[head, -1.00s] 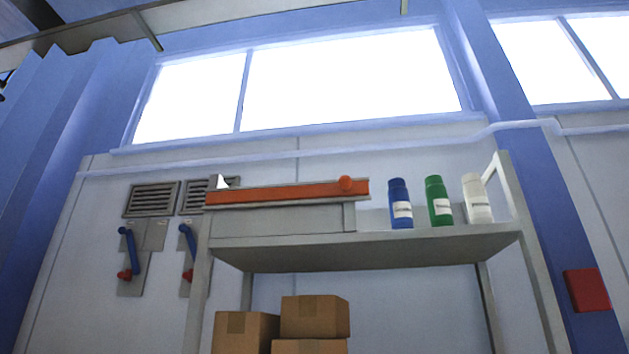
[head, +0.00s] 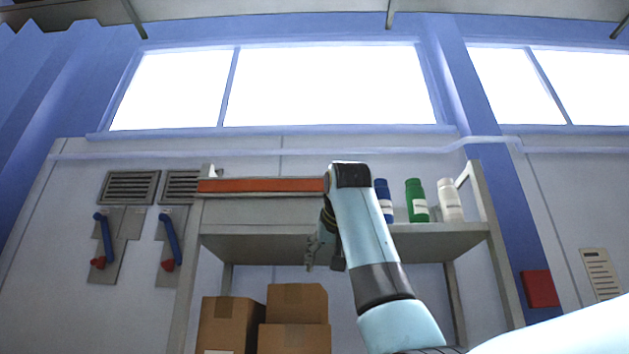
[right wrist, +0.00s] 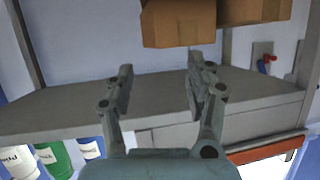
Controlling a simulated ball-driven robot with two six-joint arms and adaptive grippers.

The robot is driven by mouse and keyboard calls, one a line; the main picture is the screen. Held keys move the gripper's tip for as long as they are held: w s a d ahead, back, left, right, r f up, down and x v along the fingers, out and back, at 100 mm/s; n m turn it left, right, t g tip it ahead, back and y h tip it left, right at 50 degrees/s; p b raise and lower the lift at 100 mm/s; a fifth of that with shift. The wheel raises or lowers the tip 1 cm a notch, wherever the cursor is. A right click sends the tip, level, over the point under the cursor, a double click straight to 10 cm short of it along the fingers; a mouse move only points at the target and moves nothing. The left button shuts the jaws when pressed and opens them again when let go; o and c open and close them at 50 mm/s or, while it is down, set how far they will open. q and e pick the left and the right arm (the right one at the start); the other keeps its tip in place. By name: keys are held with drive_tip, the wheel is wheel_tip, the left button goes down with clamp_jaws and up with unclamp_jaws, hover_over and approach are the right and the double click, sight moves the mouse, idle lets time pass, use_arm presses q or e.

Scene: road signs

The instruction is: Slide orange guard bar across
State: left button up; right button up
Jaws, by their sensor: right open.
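The orange guard bar (head: 260,185) lies level along the top of the grey box on the shelf, at left centre in the head view. My right arm hides its right end and knob there. The bar also shows at the lower right of the right wrist view (right wrist: 266,148). My right gripper (head: 318,252) hangs below the bar, in front of the shelf, in the head view. In the right wrist view its two fingers (right wrist: 160,72) are spread apart with nothing between them. The gripper is apart from the bar. My left gripper is not in view.
The shelf (head: 270,246) holds blue (head: 384,200), green (head: 416,200) and white (head: 449,200) bottles right of my arm. Cardboard boxes (head: 228,322) stand below it. Two blue levers with red ends (head: 103,240) are on the wall at left.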

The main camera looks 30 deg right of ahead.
drive_tip(key=s+r+t, duration=0.1)
drive_tip(key=s+r, duration=0.2)
drive_tip(key=r, duration=0.4)
drive_tip(key=s+r+m+t+h, duration=0.1)
drive_tip(key=s+r+t, duration=0.1)
drive_tip(key=s+r, duration=0.35)
drive_tip(key=s+r+t, duration=0.1)
drive_tip(key=s+r, duration=0.1)
drive_tip(key=r, duration=0.7)
drive_tip(key=p+x, duration=0.2)
drive_tip(key=x, duration=0.3)
drive_tip(key=p+x, duration=0.3)
drive_tip(key=x, duration=0.3)
drive_tip(key=shift+w+a+f, duration=0.15)
drive_tip(key=shift+a, duration=0.05)
drive_tip(key=shift+c, duration=0.4)
clamp_jaws()
